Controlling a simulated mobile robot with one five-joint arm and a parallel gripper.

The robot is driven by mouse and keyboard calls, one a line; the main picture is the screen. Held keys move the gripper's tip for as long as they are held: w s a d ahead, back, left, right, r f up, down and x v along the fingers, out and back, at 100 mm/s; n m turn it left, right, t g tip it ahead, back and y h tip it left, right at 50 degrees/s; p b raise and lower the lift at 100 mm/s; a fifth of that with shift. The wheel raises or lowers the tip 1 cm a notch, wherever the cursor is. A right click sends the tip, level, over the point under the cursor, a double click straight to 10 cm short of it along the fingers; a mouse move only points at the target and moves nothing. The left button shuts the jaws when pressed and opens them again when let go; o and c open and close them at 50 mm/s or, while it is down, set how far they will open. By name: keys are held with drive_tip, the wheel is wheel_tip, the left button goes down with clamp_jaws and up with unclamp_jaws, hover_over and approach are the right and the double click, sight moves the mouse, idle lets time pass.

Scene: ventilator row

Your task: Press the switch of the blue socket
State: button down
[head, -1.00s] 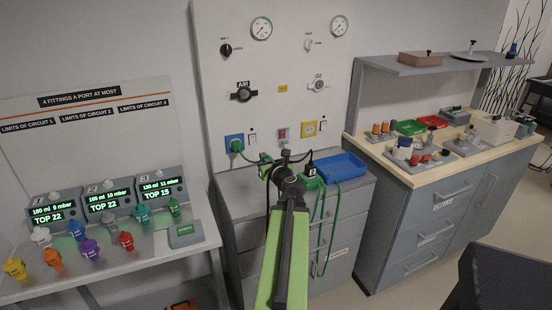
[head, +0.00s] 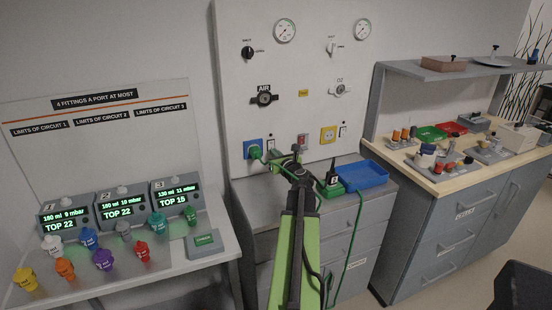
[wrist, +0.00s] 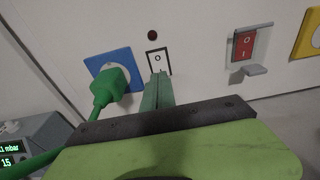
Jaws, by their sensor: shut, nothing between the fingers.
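The blue socket (head: 246,146) is on the wall panel with a green plug (head: 256,153) in it. In the wrist view the blue socket (wrist: 97,65) and green plug (wrist: 112,88) are left of my gripper. The socket's switch (wrist: 158,62), a white rocker marked 0 in a black frame, is just right of the socket, below a small dark red lamp (wrist: 152,35). My gripper (wrist: 159,76) is shut and empty. Its fingertips overlap the switch's lower edge in the wrist view; I cannot tell if they touch it. My gripper (head: 274,156) also shows in the head view.
Right of the switch are a red switch (wrist: 244,45) with a clear flap below it and a yellow socket (wrist: 312,40).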

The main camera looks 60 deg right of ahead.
drive_tip(key=shift+w+d, duration=0.35)
